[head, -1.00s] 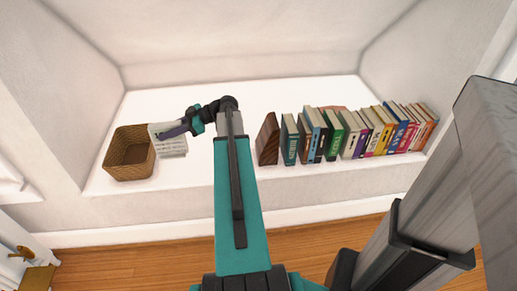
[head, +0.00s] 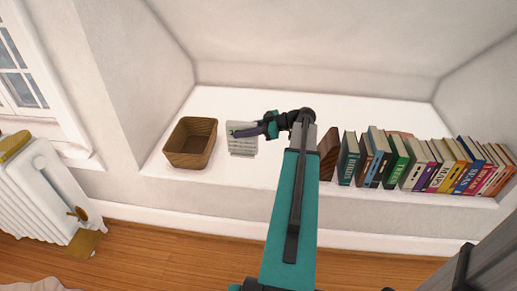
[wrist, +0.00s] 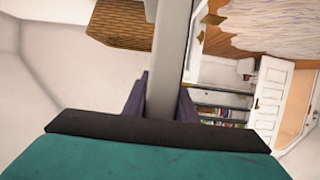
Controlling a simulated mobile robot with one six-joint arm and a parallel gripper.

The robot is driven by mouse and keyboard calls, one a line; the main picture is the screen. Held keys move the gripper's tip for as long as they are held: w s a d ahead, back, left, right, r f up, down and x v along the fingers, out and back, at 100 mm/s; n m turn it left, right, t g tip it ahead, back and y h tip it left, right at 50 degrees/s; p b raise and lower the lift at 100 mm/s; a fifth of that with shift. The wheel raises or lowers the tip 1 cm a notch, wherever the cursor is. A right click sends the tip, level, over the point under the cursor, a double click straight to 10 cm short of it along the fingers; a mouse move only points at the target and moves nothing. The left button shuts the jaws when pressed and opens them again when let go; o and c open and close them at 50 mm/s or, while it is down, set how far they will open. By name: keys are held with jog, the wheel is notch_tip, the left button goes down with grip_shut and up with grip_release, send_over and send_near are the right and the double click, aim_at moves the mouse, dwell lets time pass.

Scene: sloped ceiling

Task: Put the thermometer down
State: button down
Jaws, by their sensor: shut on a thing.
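My gripper (head: 250,131) is above the white ledge (head: 290,105), just right of the wicker basket and over a pale, lined pad. In the wrist view, its two purple fingers (wrist: 162,103) are shut on a long grey-white bar, which I take for the thermometer (wrist: 172,60). The bar runs away from the fingers to the top edge of the picture. In the head view the held thing is small and hard to tell from the pale pad behind it. Whether it touches anything I cannot tell.
The wicker basket (head: 191,142) stands on the ledge at left, open on top. The lined pad (head: 242,139) lies beside it. A brown bookend (head: 328,152) and a row of books (head: 420,165) fill the right. The ledge behind is bare. A radiator (head: 45,190) stands lower left.

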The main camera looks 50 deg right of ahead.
aim_at(243, 148)
jog(key=shift+f+b, duration=0.3)
jog(key=shift+f, duration=2.25)
jog(key=shift+f+b, duration=0.3)
jog(key=shift+f, duration=1.55)
jog(key=shift+f, duration=0.15)
jog(key=c, duration=1.4)
grip_release()
jog(key=shift+c, duration=0.2)
jog(key=shift+r, duration=0.2)
jog(key=v, duration=0.7)
jog(key=shift+s+d+p, duration=0.15)
jog(key=shift+s+p, duration=0.05)
jog(key=shift+p, duration=0.2)
jog(key=shift+r, duration=0.15)
